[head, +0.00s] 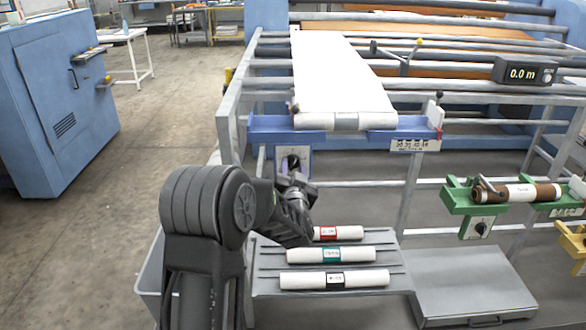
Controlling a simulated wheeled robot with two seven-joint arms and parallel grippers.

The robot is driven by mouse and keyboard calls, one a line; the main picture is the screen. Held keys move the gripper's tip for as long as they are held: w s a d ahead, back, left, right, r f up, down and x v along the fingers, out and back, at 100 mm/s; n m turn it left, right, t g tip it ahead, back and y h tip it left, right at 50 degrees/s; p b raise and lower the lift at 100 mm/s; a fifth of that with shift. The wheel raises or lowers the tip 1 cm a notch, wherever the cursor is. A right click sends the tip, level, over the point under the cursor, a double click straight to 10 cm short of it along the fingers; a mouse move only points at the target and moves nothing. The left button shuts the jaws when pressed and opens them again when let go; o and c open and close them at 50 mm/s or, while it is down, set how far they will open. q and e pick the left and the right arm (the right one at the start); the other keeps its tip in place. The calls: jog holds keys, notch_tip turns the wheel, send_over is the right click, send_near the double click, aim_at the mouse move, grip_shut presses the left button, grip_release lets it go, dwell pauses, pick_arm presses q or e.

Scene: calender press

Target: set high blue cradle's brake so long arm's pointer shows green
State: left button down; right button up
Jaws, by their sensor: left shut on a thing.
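The high blue cradle (270,124) holds a white roll (345,120) whose white web runs up and back into the machine. My right gripper is not in view.
A green cradle (463,197) with a brown-ended roll and its own knob (480,228) is at right. Several labelled white rolls lie on a grey rack (270,292) below. A display (524,72) reads 0.0 m. Grey frame rails surround the cradle. Floor at left is open.

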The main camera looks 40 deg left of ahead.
pick_arm(q)
jog(key=shift+m+p, duration=0.4)
jog(key=shift+m, duration=1.2)
jog(key=c, duration=0.9)
grip_release()
jog(key=b+v, duration=0.1)
jog(key=v, duration=0.7)
jog(key=shift+w, duration=0.1)
